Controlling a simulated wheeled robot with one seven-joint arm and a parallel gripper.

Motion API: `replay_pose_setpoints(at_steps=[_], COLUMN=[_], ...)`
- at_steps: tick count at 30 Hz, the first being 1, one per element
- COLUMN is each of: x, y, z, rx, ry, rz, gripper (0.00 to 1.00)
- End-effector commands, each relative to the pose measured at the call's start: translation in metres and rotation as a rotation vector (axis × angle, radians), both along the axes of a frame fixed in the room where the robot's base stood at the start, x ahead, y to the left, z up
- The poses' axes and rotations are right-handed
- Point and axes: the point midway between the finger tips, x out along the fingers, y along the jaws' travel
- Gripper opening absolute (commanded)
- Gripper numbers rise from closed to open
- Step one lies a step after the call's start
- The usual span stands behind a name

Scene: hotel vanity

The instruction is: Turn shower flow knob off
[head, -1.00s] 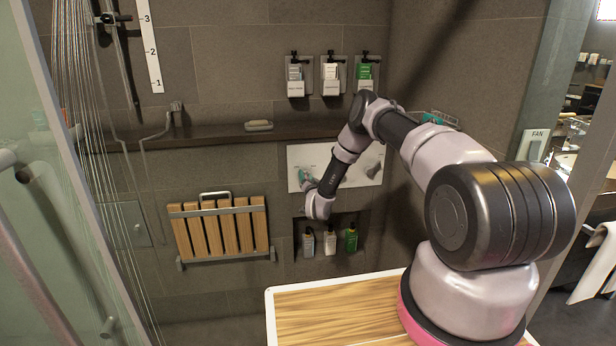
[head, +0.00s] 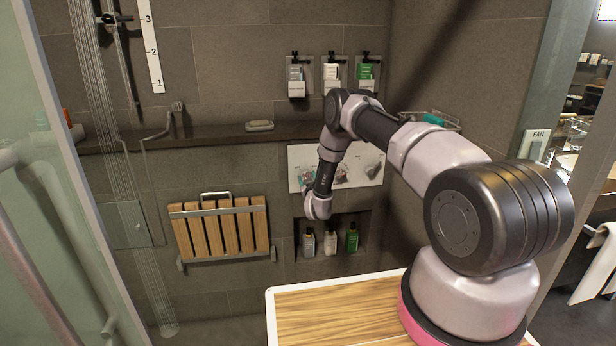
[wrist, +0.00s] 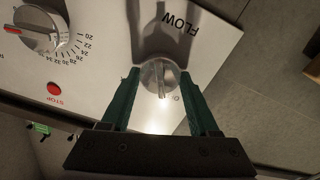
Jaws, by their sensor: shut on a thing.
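The flow knob (wrist: 157,81) is a round silver knob on a white panel (wrist: 108,85), beside the upside-down word FLOW in the wrist view. My gripper (wrist: 160,74) has its green fingers on both sides of this knob and is shut on it. The knob's ridge runs nearly up and down in the wrist picture. A small mark on the panel sits at its lower right. In the head view the white panel (head: 350,158) is on the back wall, and my arm hides the flow knob there. Thin streams of water (head: 140,235) fall at the left.
A temperature knob (wrist: 36,31) with numbers and a red STOP dot (wrist: 54,88) share the panel. Below it a niche (head: 341,226) holds several bottles. A slatted wooden seat (head: 219,227) is folded on the wall. A dark ledge (head: 220,138) runs above.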

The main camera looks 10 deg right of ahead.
Motion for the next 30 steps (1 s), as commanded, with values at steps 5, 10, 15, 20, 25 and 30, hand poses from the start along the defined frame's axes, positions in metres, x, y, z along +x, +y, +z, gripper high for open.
replay_pose_setpoints(at_steps=[5, 10, 15, 20, 25, 30], x=[0.0017, 0.0018, 0.0019, 0.0021, 0.0022, 0.0022], y=[0.0033, 0.0025, 0.0023, 0.0012, 0.0005, 0.0], z=[0.0042, 0.0041, 0.0041, 0.0041, 0.0042, 0.0042], rx=[-0.128, -0.215, -0.267, -0.29, -0.295, -0.295], ry=[-0.009, -0.009, -0.01, -0.01, -0.01, -0.01], rz=[0.005, 0.004, 0.003, 0.001, 0.0, -0.001], gripper=[0.06, 0.06, 0.06, 0.06, 0.06, 0.06])
